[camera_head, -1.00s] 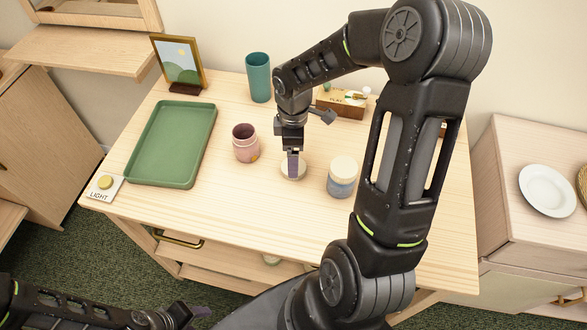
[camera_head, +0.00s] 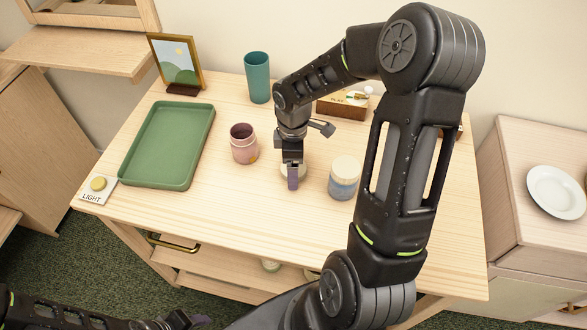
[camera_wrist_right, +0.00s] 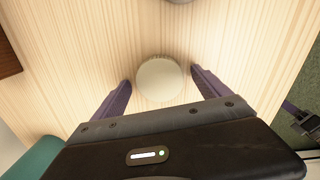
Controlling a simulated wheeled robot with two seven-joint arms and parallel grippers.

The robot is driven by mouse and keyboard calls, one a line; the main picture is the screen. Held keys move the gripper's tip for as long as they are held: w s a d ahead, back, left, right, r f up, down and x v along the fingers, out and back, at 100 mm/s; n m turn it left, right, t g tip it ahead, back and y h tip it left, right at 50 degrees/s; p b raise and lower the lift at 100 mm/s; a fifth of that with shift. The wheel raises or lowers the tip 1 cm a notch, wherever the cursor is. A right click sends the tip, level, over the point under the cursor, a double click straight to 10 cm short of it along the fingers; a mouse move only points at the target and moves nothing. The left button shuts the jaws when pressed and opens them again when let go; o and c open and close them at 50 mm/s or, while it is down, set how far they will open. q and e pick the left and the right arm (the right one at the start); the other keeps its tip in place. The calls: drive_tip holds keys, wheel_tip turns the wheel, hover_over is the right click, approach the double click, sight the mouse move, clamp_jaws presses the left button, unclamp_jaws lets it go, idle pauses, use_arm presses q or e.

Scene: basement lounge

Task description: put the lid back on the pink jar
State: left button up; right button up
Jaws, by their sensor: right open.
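The pink jar (camera_head: 243,144) stands open and upright on the wooden table, left of my right gripper. A round cream lid (camera_head: 303,173) lies flat on the table; it also shows in the right wrist view (camera_wrist_right: 160,79). My right gripper (camera_head: 292,184) is over the lid and partly hides it in the head view. In the wrist view its purple fingers (camera_wrist_right: 160,88) are spread on either side of the lid, apart from it, with nothing held. My left gripper (camera_head: 195,321) is low at the bottom edge, mostly cut off, away from the table.
A blue jar with a cream lid (camera_head: 343,178) stands close to the right of my right gripper. A green tray (camera_head: 168,181) lies left. A teal cup (camera_head: 257,77), picture frame (camera_head: 176,62) and wooden box (camera_head: 341,106) stand behind. The table's front is clear.

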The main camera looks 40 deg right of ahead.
idle(0.3)
drive_tip(key=c, duration=1.5)
wheel_tip(320, 180, up, 9)
drive_tip(key=p, duration=0.7)
drive_tip(key=shift+f, duration=0.2)
drive_tip(key=shift+r, duration=0.7)
